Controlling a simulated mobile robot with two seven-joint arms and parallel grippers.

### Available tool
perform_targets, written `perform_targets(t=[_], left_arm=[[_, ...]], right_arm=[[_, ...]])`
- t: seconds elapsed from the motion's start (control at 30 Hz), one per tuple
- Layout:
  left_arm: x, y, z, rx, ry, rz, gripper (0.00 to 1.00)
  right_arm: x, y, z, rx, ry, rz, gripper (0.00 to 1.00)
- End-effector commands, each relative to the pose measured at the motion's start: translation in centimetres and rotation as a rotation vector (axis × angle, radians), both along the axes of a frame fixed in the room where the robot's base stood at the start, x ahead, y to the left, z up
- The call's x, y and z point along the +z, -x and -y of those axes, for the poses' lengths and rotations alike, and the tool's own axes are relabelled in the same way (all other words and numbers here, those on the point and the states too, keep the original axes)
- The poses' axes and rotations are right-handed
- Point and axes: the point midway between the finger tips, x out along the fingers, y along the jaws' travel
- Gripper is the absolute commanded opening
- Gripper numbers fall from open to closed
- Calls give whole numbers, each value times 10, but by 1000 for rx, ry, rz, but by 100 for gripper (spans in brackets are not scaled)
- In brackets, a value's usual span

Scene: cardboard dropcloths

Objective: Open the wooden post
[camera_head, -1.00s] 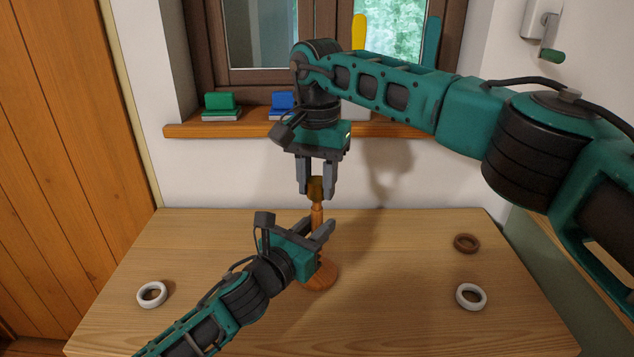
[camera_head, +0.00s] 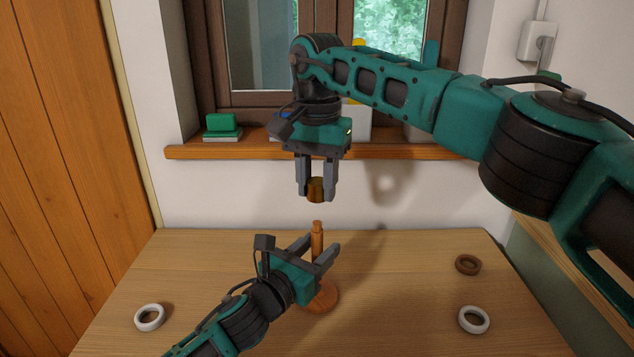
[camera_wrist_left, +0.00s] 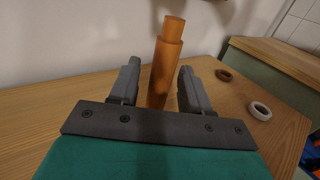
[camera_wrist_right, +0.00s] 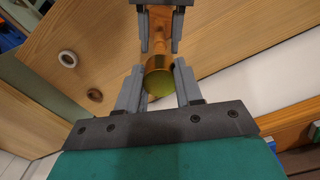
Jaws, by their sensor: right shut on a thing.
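The wooden post (camera_head: 317,243) stands upright on its round base (camera_head: 323,297) on the table. Its narrower top end is bare; it also shows in the left wrist view (camera_wrist_left: 166,65). My right gripper (camera_head: 317,192) is shut on the brass-coloured cap (camera_head: 316,188) and holds it above the post, with a clear gap between them. The cap's round end shows in the right wrist view (camera_wrist_right: 159,80). My left gripper (camera_head: 322,245) is open, its fingers on either side of the post shaft, with a gap visible in the left wrist view.
A white ring (camera_head: 149,317) lies at the left of the wooden table (camera_head: 210,270). A brown ring (camera_head: 467,264) and another white ring (camera_head: 474,319) lie at the right. A window sill (camera_head: 230,151) with a green block (camera_head: 221,122) runs behind.

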Motion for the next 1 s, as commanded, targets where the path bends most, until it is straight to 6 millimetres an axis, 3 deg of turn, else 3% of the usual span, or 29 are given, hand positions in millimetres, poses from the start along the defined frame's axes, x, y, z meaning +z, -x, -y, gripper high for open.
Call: perform_targets(t=[0.1,0.47,1.0], left_arm=[[0,0,0,0,0,0,57],[0,8,-6,0,0,0,57],[-1,89,-60,0,0,-2,57]], right_arm=[[0,0,0,0,0,0,0],[2,0,0,-1,0,0,0],[8,0,0,0,0,0,0]])
